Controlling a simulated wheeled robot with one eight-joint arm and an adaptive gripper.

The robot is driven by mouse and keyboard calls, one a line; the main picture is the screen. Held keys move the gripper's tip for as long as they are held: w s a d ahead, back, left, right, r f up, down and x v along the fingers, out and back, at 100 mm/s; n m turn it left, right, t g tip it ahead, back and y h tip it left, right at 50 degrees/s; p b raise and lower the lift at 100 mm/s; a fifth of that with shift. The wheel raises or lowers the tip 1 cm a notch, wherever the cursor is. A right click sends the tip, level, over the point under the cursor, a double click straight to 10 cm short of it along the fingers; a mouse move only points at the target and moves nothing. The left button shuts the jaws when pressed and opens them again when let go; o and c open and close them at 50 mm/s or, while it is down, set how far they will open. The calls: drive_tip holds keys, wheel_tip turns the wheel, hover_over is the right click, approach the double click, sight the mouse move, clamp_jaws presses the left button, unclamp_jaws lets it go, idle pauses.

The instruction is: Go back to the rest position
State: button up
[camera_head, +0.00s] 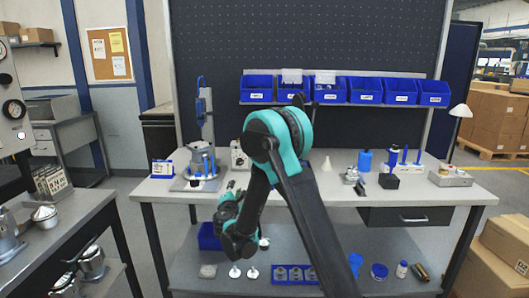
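My arm, teal and black, rises from the bottom of the head view, bends at a high elbow and folds back down in front of the workbench (340,197). My gripper (231,186) is small and partly dark at the far end of the arm, near the bench's front edge, left of the elbow. Its fingers are too small to tell whether they are open or shut, and no held object can be made out. A metal housing (203,160) sits in a fixture at the left of the bench, behind and left of the gripper.
Blue bins (364,90) hang above the bench. Bottles, a funnel (326,164) and tools stand at its right. The lower shelf (190,262) holds blue trays and small parts. A side table (62,222) with metal housings stands left. Cardboard boxes (508,240) stand right.

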drive_tip(key=s+d+f+m+g+h, duration=0.1)
drive_tip(key=s+d+m+g, duration=0.25)
drive_tip(key=d, duration=0.55)
drive_tip(key=s+d+m+g+h, duration=0.2)
drive_tip(key=s+d+m, duration=0.25)
drive_tip(key=d, duration=0.45)
drive_tip(key=s+d+f+m+g+h, duration=0.15)
drive_tip(key=s+d+m, duration=0.3)
drive_tip(key=d, duration=0.55)
drive_tip(key=s+d+f+m+g+y, duration=0.1)
drive_tip(key=s+f+m+g, duration=0.1)
drive_tip(key=s, duration=0.6)
drive_tip(key=s+d+f+m+g+y, duration=0.1)
drive_tip(key=s+f+m+g+y, duration=0.1)
drive_tip(key=s+m, duration=0.3)
drive_tip(key=s+d+f+m+g+y, duration=0.1)
drive_tip(key=s+f+m+g+y, duration=0.1)
drive_tip(key=s, duration=1)
drive_tip(key=shift+s+d+f+m+g, duration=0.15)
drive_tip(key=shift+s+f+m+g, duration=0.2)
drive_tip(key=shift+f+m, duration=0.5)
drive_tip(key=shift+w+r, duration=0.15)
drive_tip(key=shift+w, duration=0.05)
